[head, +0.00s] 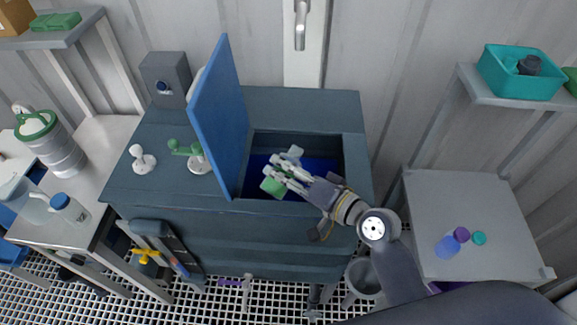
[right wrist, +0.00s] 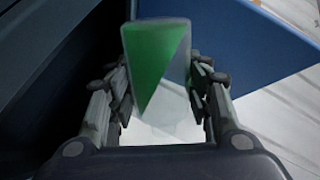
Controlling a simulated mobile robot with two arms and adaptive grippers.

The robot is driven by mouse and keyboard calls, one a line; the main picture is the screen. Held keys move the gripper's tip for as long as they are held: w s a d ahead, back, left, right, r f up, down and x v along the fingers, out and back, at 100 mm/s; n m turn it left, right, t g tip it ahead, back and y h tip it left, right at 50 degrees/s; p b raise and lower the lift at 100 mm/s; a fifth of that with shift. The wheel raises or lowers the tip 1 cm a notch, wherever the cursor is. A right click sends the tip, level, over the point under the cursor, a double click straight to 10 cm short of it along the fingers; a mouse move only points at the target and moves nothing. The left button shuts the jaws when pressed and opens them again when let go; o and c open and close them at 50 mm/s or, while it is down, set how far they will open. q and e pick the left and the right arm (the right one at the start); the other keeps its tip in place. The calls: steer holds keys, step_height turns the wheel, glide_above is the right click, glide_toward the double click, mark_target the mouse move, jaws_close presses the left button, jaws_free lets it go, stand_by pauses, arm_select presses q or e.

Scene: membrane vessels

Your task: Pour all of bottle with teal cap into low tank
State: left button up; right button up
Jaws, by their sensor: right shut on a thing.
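My right gripper (head: 283,173) is shut on a clear bottle (head: 273,187) holding green liquid, over the open hatch of the low tank (head: 160,215). In the right wrist view the bottle (right wrist: 157,65) sits between the fingers, and its liquid surface runs steeply slanted, so the bottle is tilted. I see no cap on it, but its mouth is not clear. A loose teal cap (head: 479,238) lies on the right table. The tank's blue lid (head: 220,115) stands raised left of the opening. The inside looks dark blue; its liquid level cannot be told. My left gripper is out of view.
White and green valve fittings (head: 190,150) and a grey box (head: 166,80) stand on the tank top, left of the lid. A blue bottle with a purple cap (head: 461,234) is on the right table (head: 440,195). A teal bin (head: 515,75) sits on the right shelf.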

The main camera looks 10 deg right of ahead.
steer(key=shift+r, duration=0.1)
stand_by(0.3)
steer(key=shift+m+p, duration=0.3)
steer(key=shift+a+r+m+g+p, duration=0.1)
steer(key=shift+r+m+g+p, duration=0.35)
steer(key=shift+p, duration=0.5)
steer(key=shift+f+m, duration=0.1)
steer(key=shift+m, duration=0.15)
steer(key=shift+w+d+r+m+p, duration=0.2)
steer(key=shift+d+r+m+p, duration=0.1)
steer(key=shift+p, duration=0.45)
steer(key=shift+w+d+r+m+y+p, duration=0.3)
steer(key=shift+w+d+m+p, duration=0.1)
steer(key=shift+d+m+p, duration=0.1)
